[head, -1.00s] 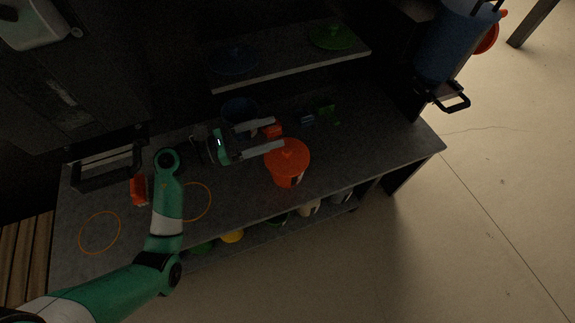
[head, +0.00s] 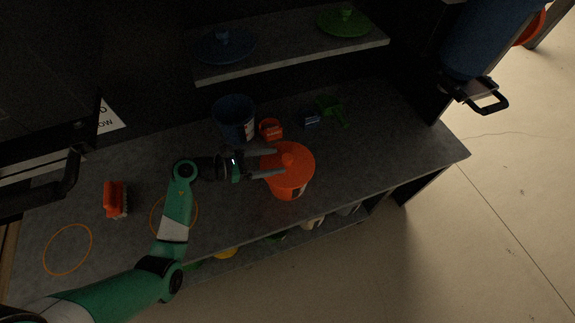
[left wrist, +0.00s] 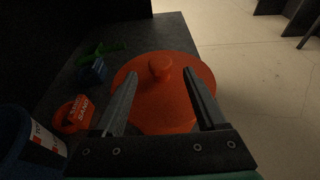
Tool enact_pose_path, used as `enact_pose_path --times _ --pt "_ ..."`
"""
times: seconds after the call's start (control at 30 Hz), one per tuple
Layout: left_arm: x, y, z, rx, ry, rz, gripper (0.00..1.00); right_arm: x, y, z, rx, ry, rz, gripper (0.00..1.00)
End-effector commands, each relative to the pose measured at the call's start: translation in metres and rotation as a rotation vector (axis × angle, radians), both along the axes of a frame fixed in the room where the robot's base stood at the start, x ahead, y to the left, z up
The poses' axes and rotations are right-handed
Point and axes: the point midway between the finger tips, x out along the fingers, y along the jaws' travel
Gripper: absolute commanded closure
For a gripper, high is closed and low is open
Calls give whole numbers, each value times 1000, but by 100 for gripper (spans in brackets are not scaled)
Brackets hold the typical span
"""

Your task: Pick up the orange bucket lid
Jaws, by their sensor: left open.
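The orange bucket lid (head: 290,162) sits on top of the orange bucket (head: 290,190) on the dark counter in the head view. It also shows in the left wrist view (left wrist: 168,95), with its round knob (left wrist: 160,66) upright at the middle. My left gripper (head: 281,163) is open over the lid, coming in from the left in the head view. In the left wrist view its two fingers lie on either side, with the knob between and just beyond their tips. Whether the fingers touch the lid cannot be told. My right gripper is not in view.
A blue bucket (head: 234,118), an orange scoop (head: 270,128), a small blue item (head: 308,117) and a green tool (head: 332,109) lie behind. An orange brush (head: 115,199) is at left. A shelf above holds blue (head: 224,45) and green (head: 345,21) lids.

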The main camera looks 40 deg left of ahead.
Motion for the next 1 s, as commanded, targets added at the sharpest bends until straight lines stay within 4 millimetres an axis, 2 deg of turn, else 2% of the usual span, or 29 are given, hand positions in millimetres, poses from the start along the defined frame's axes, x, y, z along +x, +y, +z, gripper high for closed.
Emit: enact_pose_path --times 0.23,0.33,0.6,1.0 --pt "27 -16 -17 0 -1 -4 27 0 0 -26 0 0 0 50" --pt "39 -21 -18 0 -1 -2 27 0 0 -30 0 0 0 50" --pt "43 -22 -16 -1 -1 1 27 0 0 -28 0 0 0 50" --pt "43 -22 -16 0 -1 0 99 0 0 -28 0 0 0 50"
